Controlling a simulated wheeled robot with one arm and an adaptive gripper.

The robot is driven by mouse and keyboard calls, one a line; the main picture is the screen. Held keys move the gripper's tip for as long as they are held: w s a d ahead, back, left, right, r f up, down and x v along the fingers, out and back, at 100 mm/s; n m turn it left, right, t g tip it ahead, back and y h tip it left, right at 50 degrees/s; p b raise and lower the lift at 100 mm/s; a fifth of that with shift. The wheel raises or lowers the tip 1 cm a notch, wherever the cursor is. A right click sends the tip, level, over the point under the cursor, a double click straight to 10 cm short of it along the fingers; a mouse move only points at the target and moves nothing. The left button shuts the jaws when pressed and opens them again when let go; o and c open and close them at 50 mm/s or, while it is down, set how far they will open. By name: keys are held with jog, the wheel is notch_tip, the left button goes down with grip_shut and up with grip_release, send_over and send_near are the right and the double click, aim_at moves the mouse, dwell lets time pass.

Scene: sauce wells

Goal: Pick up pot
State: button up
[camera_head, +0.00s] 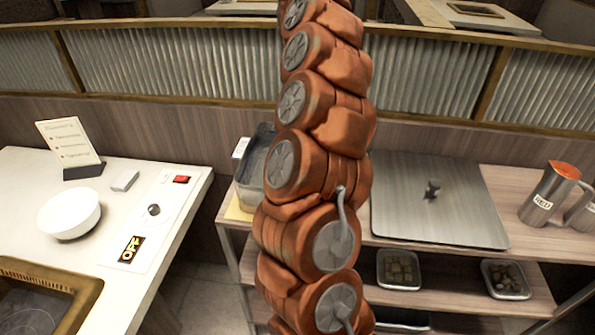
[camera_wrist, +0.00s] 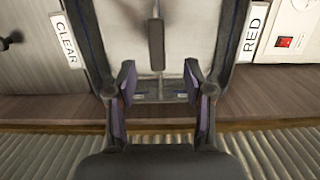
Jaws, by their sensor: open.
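The pot (camera_head: 256,165) is a grey metal vessel on the shelf unit's top at its left end, partly hidden behind my arm in the head view. In the wrist view the pot (camera_wrist: 120,30) fills the upper middle, with a divider down its centre, a CLEAR label on the left and a RED label on the right. My gripper is hidden in the head view.
A flat metal lid (camera_head: 465,205) with a knob lies right of my arm. A labelled metal jug (camera_head: 548,192) stands at the far right. Food trays (camera_head: 400,270) sit on the lower shelf. A white table (camera_head: 120,175) at left holds a bowl (camera_head: 70,214) and sign (camera_head: 65,145).

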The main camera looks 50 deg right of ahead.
jog(key=shift+s+a+f, duration=0.1)
jog(key=shift+a+f, duration=0.05)
jog(key=shift+f, duration=0.75)
jog(key=shift+s+a+f+p, duration=0.1)
jog(key=shift+s+f+p, duration=0.1)
jog(key=shift+f+p, duration=0.35)
jog(key=shift+s+f+p, duration=0.2)
jog(key=shift+f+p, duration=0.05)
jog(key=shift+f, duration=0.55)
jog(key=shift+a+f, duration=0.1)
jog(key=shift+f, duration=1.15)
grip_shut()
